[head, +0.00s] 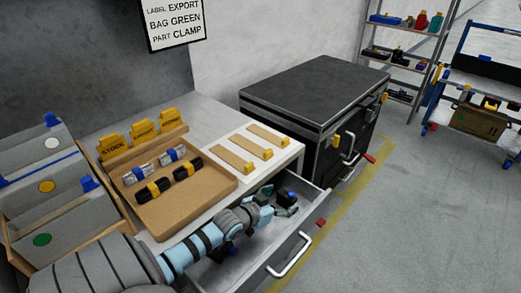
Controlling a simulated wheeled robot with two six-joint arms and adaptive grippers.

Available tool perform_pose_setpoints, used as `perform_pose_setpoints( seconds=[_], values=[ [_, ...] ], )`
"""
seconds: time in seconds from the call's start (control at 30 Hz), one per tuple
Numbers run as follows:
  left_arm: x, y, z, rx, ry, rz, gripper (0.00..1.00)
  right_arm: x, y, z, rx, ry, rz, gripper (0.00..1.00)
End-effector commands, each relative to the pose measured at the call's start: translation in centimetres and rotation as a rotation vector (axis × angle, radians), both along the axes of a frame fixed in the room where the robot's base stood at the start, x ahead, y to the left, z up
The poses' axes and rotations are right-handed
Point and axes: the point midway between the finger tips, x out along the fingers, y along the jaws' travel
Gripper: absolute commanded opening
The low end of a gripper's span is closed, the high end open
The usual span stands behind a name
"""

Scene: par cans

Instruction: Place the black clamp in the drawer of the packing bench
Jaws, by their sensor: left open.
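The packing bench's drawer (260,264) is pulled open at the front, with its pale handle (290,255) facing the lower right. My left gripper (288,199) is open over the drawer's far part. Its arm comes in from the lower left and hides much of the drawer. I see nothing clearly held between its fingers. A small dark piece with blue (222,252) shows inside the drawer beside the arm; I cannot tell what it is. Two black pieces with yellow bands, one nearer (153,190) and one farther (187,170), lie in the brown tray (205,203). My right gripper is out of view.
Silver pieces with blue bands also lie in the tray, under yellow tags (144,129). Grey bins (45,150) stand left. A white board with brown strips (268,134) lies right of the tray. A dark cabinet (315,90) stands beyond the drawer. A wall sign (175,22) reads "PART CLAMP".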

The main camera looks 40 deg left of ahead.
Motion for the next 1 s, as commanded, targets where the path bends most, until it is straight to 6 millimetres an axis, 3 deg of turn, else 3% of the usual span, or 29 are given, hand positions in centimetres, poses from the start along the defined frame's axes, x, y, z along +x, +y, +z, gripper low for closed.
perform_pose_setpoints(
  seconds=[0.2, 0.4, 0.63, 1.0],
  values=[
    [-5.4, -0.1, 0.6, 0.0, 0.008, 0.001, 0.76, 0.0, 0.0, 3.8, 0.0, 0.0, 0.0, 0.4],
    [-9.3, -0.2, 0.8, -0.001, 0.008, 0.0, 0.76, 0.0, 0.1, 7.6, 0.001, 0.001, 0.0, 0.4],
    [-11.2, -0.2, 0.3, -0.001, 0.004, 0.001, 0.76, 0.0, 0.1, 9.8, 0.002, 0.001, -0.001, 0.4],
    [-11.5, -0.2, -0.1, 0.0, 0.003, 0.0, 0.76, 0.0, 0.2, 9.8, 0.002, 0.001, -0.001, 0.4]
  ],
)
